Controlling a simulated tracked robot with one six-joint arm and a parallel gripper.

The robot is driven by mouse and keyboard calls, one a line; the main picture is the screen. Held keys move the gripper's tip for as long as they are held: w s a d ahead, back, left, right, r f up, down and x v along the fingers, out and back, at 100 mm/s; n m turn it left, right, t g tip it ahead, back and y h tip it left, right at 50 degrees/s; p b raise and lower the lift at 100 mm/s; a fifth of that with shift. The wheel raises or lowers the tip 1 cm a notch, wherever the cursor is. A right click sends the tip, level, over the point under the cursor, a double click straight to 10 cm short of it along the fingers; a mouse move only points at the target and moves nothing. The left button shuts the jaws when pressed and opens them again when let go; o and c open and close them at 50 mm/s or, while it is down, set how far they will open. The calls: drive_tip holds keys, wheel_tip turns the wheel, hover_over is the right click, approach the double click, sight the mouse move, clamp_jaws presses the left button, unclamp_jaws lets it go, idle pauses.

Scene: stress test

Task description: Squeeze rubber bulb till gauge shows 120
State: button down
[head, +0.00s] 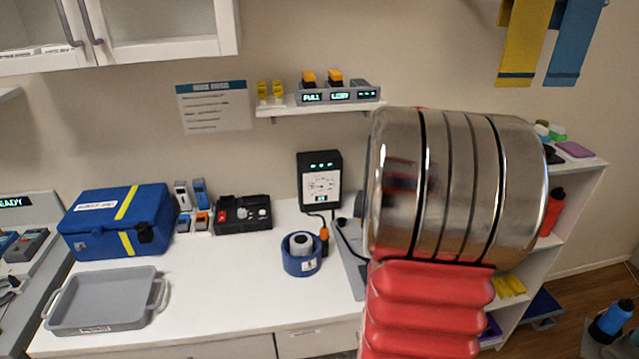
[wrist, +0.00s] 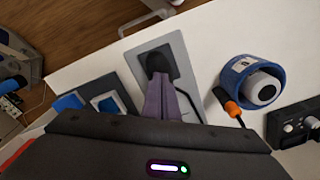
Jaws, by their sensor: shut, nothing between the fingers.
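The gauge (head: 321,182) is a black box with a white dial and small green lights, against the wall at the back of the counter; its reading is too small to make out. My gripper (wrist: 161,78) shows in the wrist view, shut and empty, over a grey plate (wrist: 132,62). A dark rounded shape sits at the fingertips over this plate; I cannot tell whether it is the rubber bulb or part of the fingers. A black cable runs by the plate (head: 352,262) in the head view, where my arm hides my gripper and much of the plate.
A blue ring holder (head: 301,266) with a white roll and an orange-handled tool (head: 324,240) stand left of the plate. A blue case (head: 118,222), a black device (head: 243,214) and a grey tray (head: 100,300) are farther left. The counter front is clear.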

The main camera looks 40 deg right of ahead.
drive_tip(key=shift+f, duration=0.15)
idle(1.1)
idle(0.6)
idle(1.1)
idle(0.6)
drive_tip(key=shift+f, duration=1)
drive_tip(key=shift+r, duration=1.15)
drive_tip(key=shift+r, duration=0.1)
drive_tip(key=shift+r, duration=2.95)
